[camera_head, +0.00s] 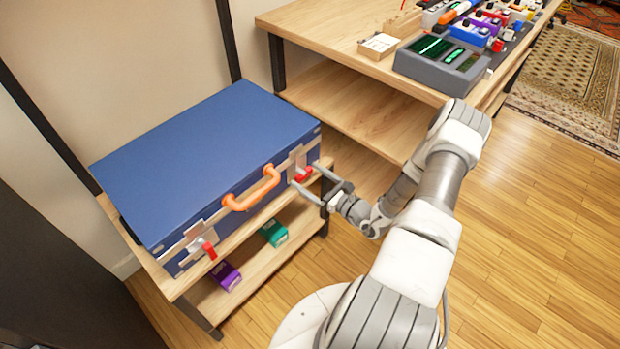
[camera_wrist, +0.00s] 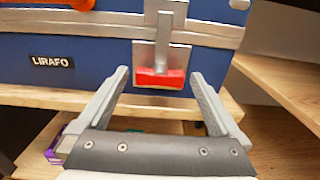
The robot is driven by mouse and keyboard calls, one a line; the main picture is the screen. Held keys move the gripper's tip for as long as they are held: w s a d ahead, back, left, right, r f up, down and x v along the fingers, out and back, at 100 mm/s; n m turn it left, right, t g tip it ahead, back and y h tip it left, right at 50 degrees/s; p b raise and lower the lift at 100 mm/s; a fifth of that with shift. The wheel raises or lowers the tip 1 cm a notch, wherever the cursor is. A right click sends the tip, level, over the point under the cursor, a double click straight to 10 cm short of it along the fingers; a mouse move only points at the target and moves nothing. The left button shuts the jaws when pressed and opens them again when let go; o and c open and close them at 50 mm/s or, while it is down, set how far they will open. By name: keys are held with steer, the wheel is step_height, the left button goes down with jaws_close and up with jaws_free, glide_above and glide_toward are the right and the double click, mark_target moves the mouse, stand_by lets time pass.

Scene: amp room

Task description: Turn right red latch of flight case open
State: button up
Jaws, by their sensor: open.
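A closed blue flight case (camera_head: 205,160) lies on a wooden shelf, with an orange handle (camera_head: 252,190) on its front. The right red latch (camera_head: 303,174) is on the front near the case's right end. The wrist view also shows my open gripper (camera_wrist: 160,85). I cannot tell whether a finger touches the latch. The left red latch (camera_head: 209,249) is at the other end.
A purple box (camera_head: 226,275) and a green box (camera_head: 273,233) sit on the lower shelf. A wooden table (camera_head: 330,27) at the back right holds a grey device (camera_head: 440,62) and several pedals. Wooden floor (camera_head: 530,230) is clear to the right.

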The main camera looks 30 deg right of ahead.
steer(key=c, duration=1.3)
steer(key=shift+m, duration=0.4)
steer(key=m+p, duration=0.1)
steer(key=m, duration=0.2)
steer(key=shift+d+m, duration=0.1)
steer(key=shift+m, duration=0.3)
steer(key=m+p, duration=0.1)
steer(key=m, duration=0.8)
steer(key=shift+f+p, duration=0.15)
steer(key=shift+p, duration=0.25)
steer(key=m, duration=0.4)
steer(key=shift+m, duration=0.3)
steer(key=shift+f, duration=0.1)
